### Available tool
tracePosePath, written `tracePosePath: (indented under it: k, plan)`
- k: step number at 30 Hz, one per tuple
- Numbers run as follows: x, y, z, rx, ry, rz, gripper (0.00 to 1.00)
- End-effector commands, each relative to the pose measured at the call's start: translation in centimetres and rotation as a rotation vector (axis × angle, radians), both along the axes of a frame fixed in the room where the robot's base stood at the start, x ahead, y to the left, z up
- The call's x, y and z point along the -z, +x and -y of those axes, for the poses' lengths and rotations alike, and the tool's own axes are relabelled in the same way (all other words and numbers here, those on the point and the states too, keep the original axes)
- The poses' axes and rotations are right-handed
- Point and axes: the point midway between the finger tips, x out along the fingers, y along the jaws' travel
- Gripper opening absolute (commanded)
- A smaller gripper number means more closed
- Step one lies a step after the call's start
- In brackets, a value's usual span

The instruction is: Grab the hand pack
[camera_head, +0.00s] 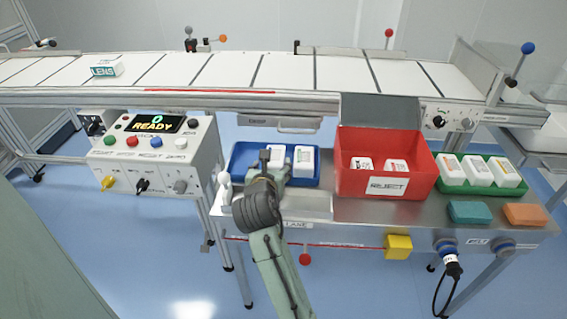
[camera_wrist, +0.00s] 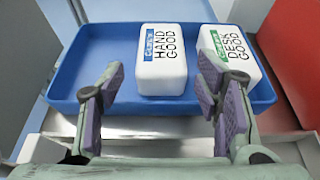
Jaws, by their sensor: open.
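The hand pack (camera_wrist: 161,68) is a white block with a blue label reading HAND GOOD. It stands in the blue tray (camera_wrist: 98,50), beside a white pack with a green label reading DESK GOOD (camera_wrist: 232,52). My gripper (camera_wrist: 160,82) is open and empty in the wrist view, one finger to each side of the hand pack's near end, with the pack lying a little beyond. In the head view my gripper (camera_head: 272,170) is over the front of the blue tray (camera_head: 241,160), partly hiding the hand pack (camera_head: 276,153); the desk pack (camera_head: 304,160) is right of it.
A red REJECT bin (camera_head: 387,186) with packs inside stands right of the tray. A green tray (camera_head: 463,186) of white packs is farther right. The conveyor (camera_head: 230,70) runs behind, and a READY control box (camera_head: 150,155) stands left.

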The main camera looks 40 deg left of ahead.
Motion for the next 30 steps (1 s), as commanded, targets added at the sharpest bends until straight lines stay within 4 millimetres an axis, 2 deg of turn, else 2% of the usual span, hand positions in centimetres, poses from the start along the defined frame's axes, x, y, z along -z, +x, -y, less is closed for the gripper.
tracePosePath:
  k: [8, 14, 19, 28, 30]
  plan:
    - [0.6, 1.7, -1.0, -0.001, -0.003, 0.001, 0.58]
    - [0.9, 4.1, -2.1, 0.001, -0.003, 0.001, 0.58]
    - [1.9, 5.8, -3.3, -0.001, -0.002, 0.001, 0.58]
    - [2.2, 6.3, -3.5, -0.001, 0.002, 0.001, 0.58]
    - [2.2, 6.3, -3.5, -0.001, 0.002, 0.001, 0.54]
